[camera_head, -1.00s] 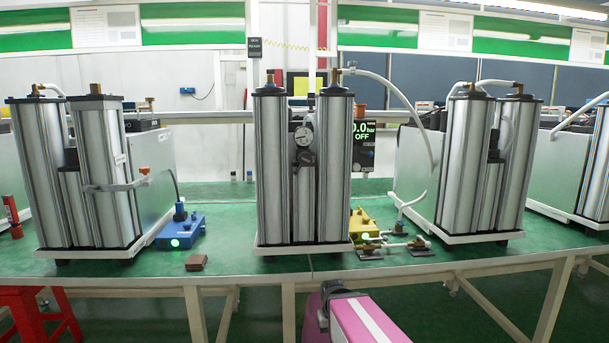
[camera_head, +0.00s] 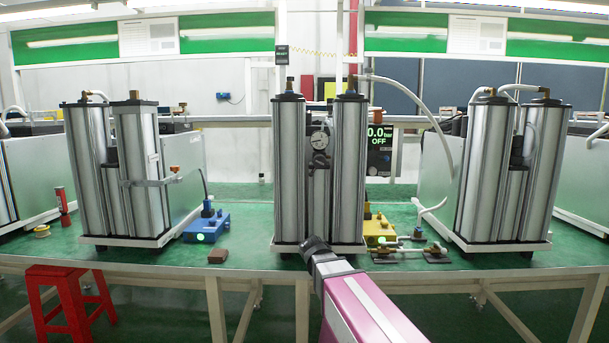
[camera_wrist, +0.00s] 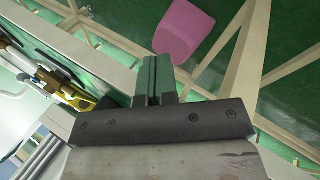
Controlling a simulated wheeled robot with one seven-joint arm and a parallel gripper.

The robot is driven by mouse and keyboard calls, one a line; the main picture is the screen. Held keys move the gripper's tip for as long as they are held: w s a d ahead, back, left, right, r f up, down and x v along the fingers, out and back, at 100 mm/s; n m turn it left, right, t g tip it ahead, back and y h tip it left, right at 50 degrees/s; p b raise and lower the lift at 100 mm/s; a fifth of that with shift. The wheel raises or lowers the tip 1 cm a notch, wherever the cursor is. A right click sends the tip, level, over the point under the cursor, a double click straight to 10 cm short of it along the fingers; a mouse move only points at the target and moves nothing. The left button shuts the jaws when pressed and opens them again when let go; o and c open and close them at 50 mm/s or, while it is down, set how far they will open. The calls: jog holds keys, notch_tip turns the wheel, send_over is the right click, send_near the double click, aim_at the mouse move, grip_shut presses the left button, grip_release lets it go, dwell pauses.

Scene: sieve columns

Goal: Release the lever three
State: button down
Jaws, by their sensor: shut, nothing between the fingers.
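I cannot tell which part is lever three. Brass valve fittings (camera_head: 436,249) lie on dark plates on the bench, right of the middle twin-column unit (camera_head: 290,170). Brass and yellow fittings (camera_wrist: 62,86) also show at the left of the wrist view, beside the fingers. My gripper (camera_wrist: 155,62) is shut and empty, its two green fingers together and apart from the fittings. In the head view, the dark end of my arm (camera_head: 318,248) is in front of the middle unit's base; the fingers are not clear there.
A yellow box (camera_head: 380,229) with a green light stands right of the middle unit. A blue box (camera_head: 205,226) stands left, near a small brown block (camera_head: 218,256). Other column units flank both sides. A red stool (camera_head: 70,305) stands on the floor. Bench space shows left of centre.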

aim_at(313, 170)
jog(key=w+a+r+t+h, duration=0.1)
jog(key=a+r, duration=0.3)
jog(key=r, duration=0.3)
jog(key=w+a+r+n+t+h, duration=0.1)
jog(key=w+a+r+h, duration=0.1)
jog(key=a+r, duration=0.35)
jog(key=w+a+r+t+h, duration=0.1)
jog(key=a+r+t, duration=0.15)
jog(key=r, duration=0.65)
jog(key=s+a+r+h, duration=0.1)
jog(key=a+r, duration=0.2)
jog(key=r, duration=0.3)
jog(key=s+a+r+t+h, duration=0.1)
jog(key=s+a+r, duration=0.1)
jog(key=r, duration=0.4)
jog(key=s+a+r+h, duration=0.1)
jog(key=a+r, duration=0.4)
jog(key=r, duration=0.2)
jog(key=shift+s+m, duration=0.15)
jog(key=shift+m, duration=0.25)
jog(key=x, duration=1.4)
jog(key=shift+r, duration=0.2)
